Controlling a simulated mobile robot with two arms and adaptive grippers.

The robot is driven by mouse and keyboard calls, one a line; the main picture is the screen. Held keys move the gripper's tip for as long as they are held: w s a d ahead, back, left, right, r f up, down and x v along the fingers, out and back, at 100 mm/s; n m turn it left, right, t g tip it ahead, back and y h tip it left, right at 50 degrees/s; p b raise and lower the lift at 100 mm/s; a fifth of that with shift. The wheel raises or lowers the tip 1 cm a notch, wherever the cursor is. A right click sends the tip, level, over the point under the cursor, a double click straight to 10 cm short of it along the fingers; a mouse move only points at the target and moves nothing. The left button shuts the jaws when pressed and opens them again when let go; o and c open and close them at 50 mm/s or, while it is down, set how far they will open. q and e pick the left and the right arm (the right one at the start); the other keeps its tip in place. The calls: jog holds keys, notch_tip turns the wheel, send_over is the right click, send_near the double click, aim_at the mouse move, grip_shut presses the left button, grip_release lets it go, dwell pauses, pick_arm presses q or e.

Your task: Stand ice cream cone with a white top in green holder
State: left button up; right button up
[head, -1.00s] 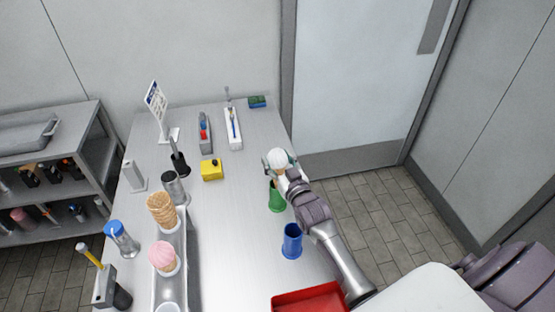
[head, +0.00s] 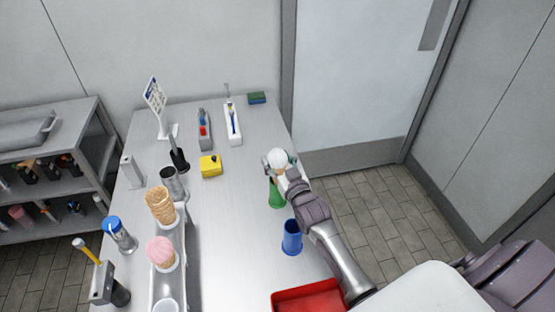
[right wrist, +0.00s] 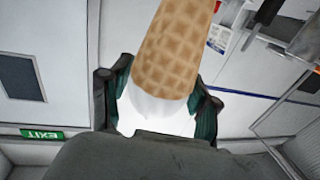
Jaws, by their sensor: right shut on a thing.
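The ice cream cone with a white top (head: 277,159) is held upright in my right gripper (head: 279,162), at the right side of the table. In the right wrist view the tan waffle cone (right wrist: 172,55) shows between the two fingers, with the white top close to the palm. The green holder (head: 275,193) stands on the table just below the gripper in the head view. The gripper covers the cone's lower part and the holder's upper part, so I cannot tell whether the tip is inside. My left gripper is out of view.
A blue holder (head: 292,237) and a red tray (head: 308,298) lie along the table's right edge. A metal rack at left holds a pink-topped cone (head: 161,251) and stacked cones (head: 160,203). A yellow box (head: 210,166) stands behind. The table's middle is clear.

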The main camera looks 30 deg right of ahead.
jog(key=shift+f+b, duration=1.35)
jog(key=shift+f, duration=0.45)
jog(key=o, duration=0.9)
jog(key=s, duration=1.2)
jog(key=shift+a, duration=0.4)
